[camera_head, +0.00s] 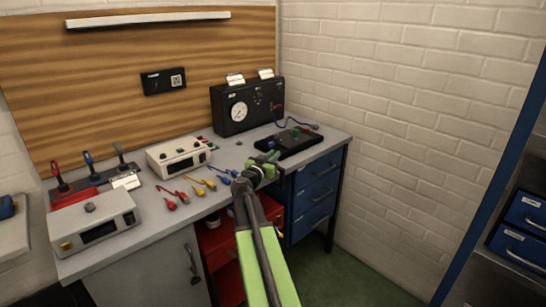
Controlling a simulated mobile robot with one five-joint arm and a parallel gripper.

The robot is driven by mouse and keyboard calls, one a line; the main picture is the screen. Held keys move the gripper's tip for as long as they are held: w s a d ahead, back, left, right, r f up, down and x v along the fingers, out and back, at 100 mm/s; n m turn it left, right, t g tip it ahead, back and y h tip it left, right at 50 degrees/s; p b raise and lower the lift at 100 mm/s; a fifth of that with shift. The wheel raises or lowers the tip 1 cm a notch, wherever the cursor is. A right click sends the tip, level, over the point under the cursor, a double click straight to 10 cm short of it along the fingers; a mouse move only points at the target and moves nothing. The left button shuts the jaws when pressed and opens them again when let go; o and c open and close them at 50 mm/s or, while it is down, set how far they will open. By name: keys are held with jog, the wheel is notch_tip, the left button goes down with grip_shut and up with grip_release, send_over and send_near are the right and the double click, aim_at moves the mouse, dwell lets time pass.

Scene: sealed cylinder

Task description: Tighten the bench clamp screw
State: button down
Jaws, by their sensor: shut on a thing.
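My gripper (268,159) has green jaws and is at the front edge of the grey workbench (228,156), just in front of the black board. It is shut on a small part there, which looks to be the bench clamp screw. The jaws and my wrist hide most of that part, so its shape and how far it is turned cannot be made out. My green arm reaches up to it from the bottom of the picture.
A black gauge box (247,107) stands at the back of the bench, and a black board (288,142) lies right of my gripper. Red, yellow and blue tools (200,183) lie left of it. Blue drawers (318,188) are below right. Floor (345,270) is clear at right.

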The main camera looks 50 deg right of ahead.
jog(key=c, duration=1.4)
grip_release()
jog(key=shift+c, duration=0.2)
